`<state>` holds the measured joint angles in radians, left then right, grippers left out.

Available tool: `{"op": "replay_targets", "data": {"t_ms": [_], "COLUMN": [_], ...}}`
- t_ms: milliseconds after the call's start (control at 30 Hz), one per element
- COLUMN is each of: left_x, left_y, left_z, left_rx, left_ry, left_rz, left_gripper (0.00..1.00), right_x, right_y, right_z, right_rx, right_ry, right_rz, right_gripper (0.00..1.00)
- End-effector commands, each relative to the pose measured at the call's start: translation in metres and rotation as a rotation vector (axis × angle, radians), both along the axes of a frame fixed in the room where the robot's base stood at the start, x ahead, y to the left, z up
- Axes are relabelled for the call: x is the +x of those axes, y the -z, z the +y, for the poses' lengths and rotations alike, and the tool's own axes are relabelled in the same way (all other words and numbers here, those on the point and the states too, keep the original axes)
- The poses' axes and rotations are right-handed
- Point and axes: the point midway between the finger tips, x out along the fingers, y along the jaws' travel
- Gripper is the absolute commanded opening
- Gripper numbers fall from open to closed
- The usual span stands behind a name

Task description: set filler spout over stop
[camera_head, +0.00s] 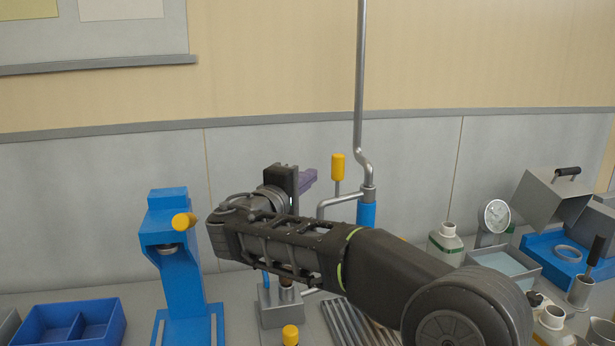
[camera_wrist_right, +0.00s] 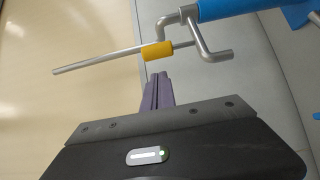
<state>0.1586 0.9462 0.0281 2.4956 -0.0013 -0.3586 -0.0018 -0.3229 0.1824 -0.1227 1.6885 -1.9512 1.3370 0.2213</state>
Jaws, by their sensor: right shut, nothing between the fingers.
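The filler has a blue post (camera_head: 366,214), a bent grey spout pipe (camera_head: 338,201) reaching left from it, and an upright yellow handle (camera_head: 338,166). The wrist view also shows the yellow handle (camera_wrist_right: 157,50), the blue post (camera_wrist_right: 235,8) and the bent spout end (camera_wrist_right: 217,56). My right gripper (camera_head: 312,176) has purple fingers, shut and empty, a little left of the yellow handle. In the wrist view its fingertips (camera_wrist_right: 158,78) lie just below the handle, seemingly apart from it. The stop cannot be made out surely; my right arm covers much of the area under the spout. My left gripper is not in view.
A blue press-like stand (camera_head: 180,270) and a blue divided tray (camera_head: 72,324) are on the left. A grey block (camera_head: 281,312) sits partly behind my arm. A white bottle (camera_head: 446,243), a dial gauge (camera_head: 495,216) and a blue-based scale (camera_head: 560,260) crowd the right.

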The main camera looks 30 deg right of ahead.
Motion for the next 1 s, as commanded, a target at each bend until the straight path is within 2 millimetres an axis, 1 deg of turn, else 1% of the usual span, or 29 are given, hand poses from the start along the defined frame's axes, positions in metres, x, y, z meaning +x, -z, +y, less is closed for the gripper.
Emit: {"op": "replay_targets", "data": {"t_ms": [33,300,433,600,1000], "left_x": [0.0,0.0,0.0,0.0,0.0], "left_y": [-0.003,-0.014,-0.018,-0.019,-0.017], "left_z": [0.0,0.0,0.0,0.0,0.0], "left_rx": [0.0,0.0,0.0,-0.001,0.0], "left_ry": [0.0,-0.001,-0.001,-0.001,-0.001], "left_rz": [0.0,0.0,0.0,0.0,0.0], "left_gripper": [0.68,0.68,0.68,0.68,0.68], "right_x": [0.004,0.026,0.034,0.039,0.038], "right_y": [-0.001,-0.002,-0.001,0.0,0.001], "right_z": [-0.008,-0.048,-0.061,-0.068,-0.068], "right_rx": [-0.001,-0.001,0.0,-0.001,0.0], "right_ry": [0.004,0.004,0.003,0.0,-0.004], "right_rz": [0.002,0.002,0.001,0.001,0.0], "right_gripper": [0.0,0.0,0.0,0.0,0.0]}}
